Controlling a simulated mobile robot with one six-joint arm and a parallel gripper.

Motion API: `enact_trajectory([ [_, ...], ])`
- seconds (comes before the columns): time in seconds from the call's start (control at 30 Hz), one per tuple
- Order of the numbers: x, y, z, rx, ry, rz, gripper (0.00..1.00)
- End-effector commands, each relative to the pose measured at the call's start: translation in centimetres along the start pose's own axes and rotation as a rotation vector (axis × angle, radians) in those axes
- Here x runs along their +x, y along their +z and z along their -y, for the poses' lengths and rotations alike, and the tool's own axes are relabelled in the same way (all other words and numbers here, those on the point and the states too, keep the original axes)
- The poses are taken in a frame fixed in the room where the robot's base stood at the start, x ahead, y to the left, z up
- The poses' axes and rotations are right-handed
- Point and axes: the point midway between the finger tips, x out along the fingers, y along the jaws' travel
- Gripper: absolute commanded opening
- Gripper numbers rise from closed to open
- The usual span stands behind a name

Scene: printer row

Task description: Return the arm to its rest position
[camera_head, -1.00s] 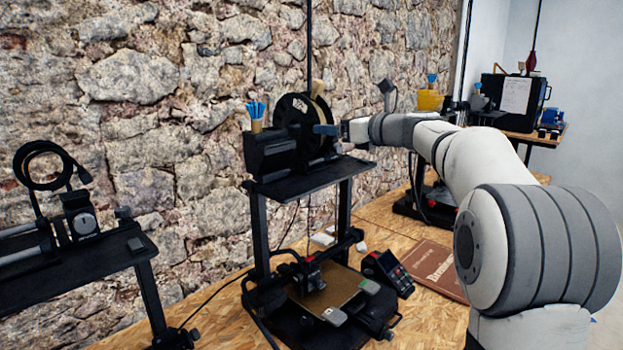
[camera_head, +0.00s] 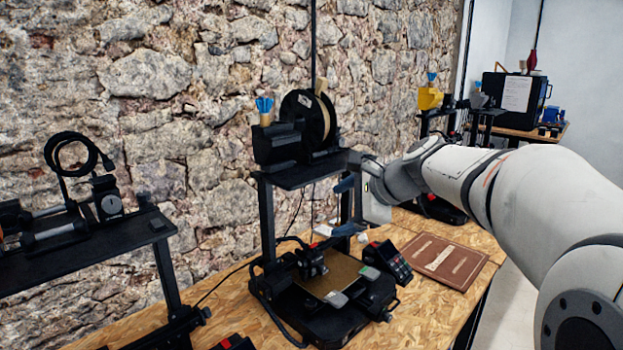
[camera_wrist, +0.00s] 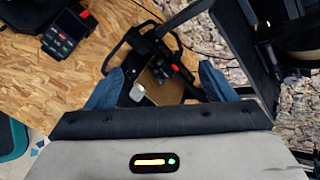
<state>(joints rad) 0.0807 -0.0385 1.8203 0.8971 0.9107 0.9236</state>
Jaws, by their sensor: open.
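My gripper (camera_head: 347,207) is in front of the right post of the printer's top shelf in the head view, with its two blue fingertips apart and nothing between them. In the wrist view my gripper (camera_wrist: 160,86) also shows its blue fingers spread wide, with the printer bed (camera_wrist: 165,85) some way beyond them. My white and grey arm reaches in from the right side of the head view. The gripper is above the bench and apart from the printer's bed (camera_head: 334,278); I cannot tell its exact gap to the shelf post.
A black printer (camera_head: 330,315) stands on the wooden bench (camera_head: 230,295), with a spool (camera_head: 305,118) on its shelf (camera_head: 300,176). A control screen unit (camera_head: 388,260) and a brown folder (camera_head: 440,261) lie to the right. Another shelf (camera_head: 90,250) stands left, by the stone wall.

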Motion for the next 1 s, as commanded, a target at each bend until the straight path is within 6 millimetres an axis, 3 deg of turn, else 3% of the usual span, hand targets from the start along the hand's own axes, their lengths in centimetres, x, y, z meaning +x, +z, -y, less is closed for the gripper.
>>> enact_trajectory([
  [0.03,-0.6,-0.2,-3.3,-0.126,0.058,-0.044,0.76],
  [0.2,-3.2,-2.7,-15.6,-0.666,0.34,-0.166,0.76],
  [0.3,-5.0,-4.5,-21.9,-0.953,0.512,-0.185,0.76],
  [0.43,-6.9,-6.5,-27.6,-1.234,0.694,-0.171,0.76],
  [0.6,-7.9,-7.6,-30.9,-1.407,0.813,-0.144,0.76],
  [1.0,-8.0,-7.8,-31.2,-1.424,0.825,-0.14,0.76],
])
